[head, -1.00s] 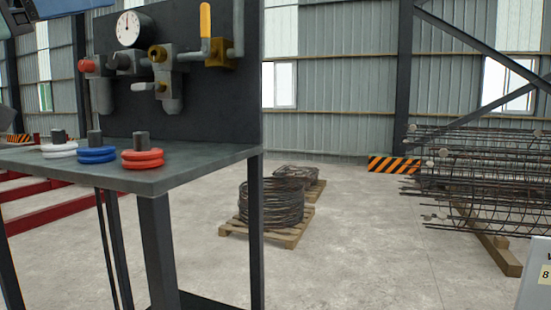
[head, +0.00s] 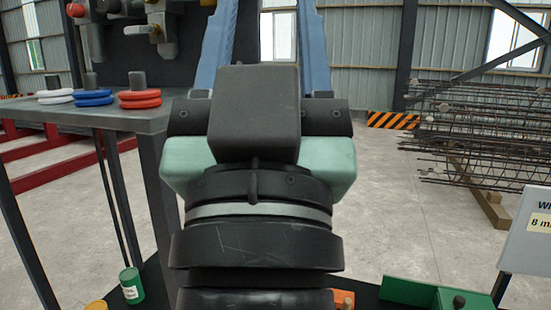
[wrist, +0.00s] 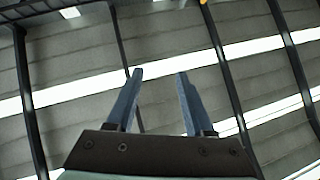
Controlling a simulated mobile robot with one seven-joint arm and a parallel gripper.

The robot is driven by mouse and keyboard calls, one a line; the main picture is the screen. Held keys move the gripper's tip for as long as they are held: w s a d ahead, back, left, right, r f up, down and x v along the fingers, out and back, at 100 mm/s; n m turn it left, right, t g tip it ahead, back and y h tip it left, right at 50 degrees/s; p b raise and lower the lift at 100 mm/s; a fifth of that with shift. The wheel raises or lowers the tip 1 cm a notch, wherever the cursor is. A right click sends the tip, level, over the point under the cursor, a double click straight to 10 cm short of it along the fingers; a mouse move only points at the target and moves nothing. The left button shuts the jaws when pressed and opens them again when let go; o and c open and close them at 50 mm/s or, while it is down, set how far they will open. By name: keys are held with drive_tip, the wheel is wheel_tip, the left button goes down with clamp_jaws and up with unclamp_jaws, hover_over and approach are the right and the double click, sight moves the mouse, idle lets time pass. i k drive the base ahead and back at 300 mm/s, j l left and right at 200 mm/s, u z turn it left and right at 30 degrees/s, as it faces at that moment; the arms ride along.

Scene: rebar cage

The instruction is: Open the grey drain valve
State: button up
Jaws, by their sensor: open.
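The grey drain valve (head: 136,30) is in the head view at the upper left, low on the pipework of the dark panel. It shows as a short grey handle beside a brass end, next to a hanging grey bowl. My gripper (wrist: 160,75) is open and empty, with two blue fingers apart. In the head view it stands upright in the middle, right of the valve and apart from it, with its fingertips cut off by the top edge. The wrist view shows only wall or roof sheeting and beams beyond the fingers, and no valve that I can make out.
The bench (head: 30,112) below the panel carries a white ring (head: 55,97), a blue ring (head: 92,98) and a red ring (head: 139,100), each with a dark post. A red knob (head: 76,10) is left of the valve. Rebar cages (head: 480,125) lie at the right.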

sight(134, 30)
drive_tip(key=i+l+u, duration=0.1)
drive_tip(key=i+u, duration=0.35)
drive_tip(key=i, duration=0.6)
